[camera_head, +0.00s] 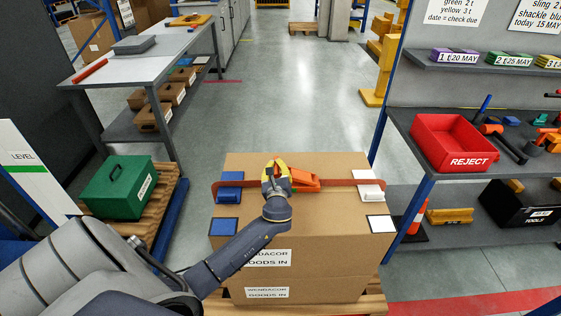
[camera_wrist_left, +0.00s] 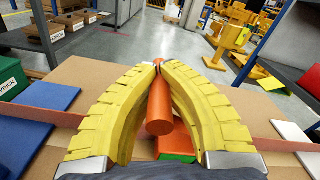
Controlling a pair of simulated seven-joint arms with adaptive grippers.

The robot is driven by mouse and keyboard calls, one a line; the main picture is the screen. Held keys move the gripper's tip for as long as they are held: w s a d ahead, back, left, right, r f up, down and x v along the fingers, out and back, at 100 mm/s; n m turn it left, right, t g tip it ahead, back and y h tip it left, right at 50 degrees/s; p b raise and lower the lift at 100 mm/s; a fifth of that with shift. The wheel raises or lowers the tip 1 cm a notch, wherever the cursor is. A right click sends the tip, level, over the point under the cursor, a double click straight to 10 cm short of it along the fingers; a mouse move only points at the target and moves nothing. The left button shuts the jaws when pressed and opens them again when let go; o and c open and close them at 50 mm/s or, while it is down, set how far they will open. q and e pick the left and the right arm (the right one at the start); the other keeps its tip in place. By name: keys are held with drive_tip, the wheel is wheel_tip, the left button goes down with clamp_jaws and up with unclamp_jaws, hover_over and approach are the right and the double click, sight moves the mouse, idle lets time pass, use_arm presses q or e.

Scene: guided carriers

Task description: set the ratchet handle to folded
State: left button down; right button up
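The orange ratchet (camera_head: 306,181) sits on top of a cardboard box (camera_head: 252,164), on an orange-red strap (camera_head: 336,182) running across it. My left gripper (camera_head: 272,168) is over the ratchet, coming in from the left. In the left wrist view, the orange handle (camera_wrist_left: 160,112) lies between the yellow fingers, its round end towards the camera. The fingertips (camera_wrist_left: 158,66) close in on the handle farther along it. An orange and green part of the ratchet (camera_wrist_left: 177,143) shows below the handle. The handle's exact angle is hard to tell. My right gripper is not in view.
Blue pads (camera_head: 225,226) lie on the box's left and white pads (camera_head: 381,223) on its right. A green case (camera_head: 119,188) stands on a pallet at left. A red REJECT bin (camera_head: 458,143) is on the right shelf. The aisle behind is clear.

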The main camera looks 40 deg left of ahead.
use_arm(q)
drive_tip(key=shift+s+f, duration=0.15)
drive_tip(key=shift+f, duration=0.75)
drive_tip(key=c, duration=1.3)
unclamp_jaws()
drive_tip(key=shift+a, duration=0.1)
drive_tip(key=shift+v, duration=5.95)
drive_tip(key=shift+r, duration=0.2)
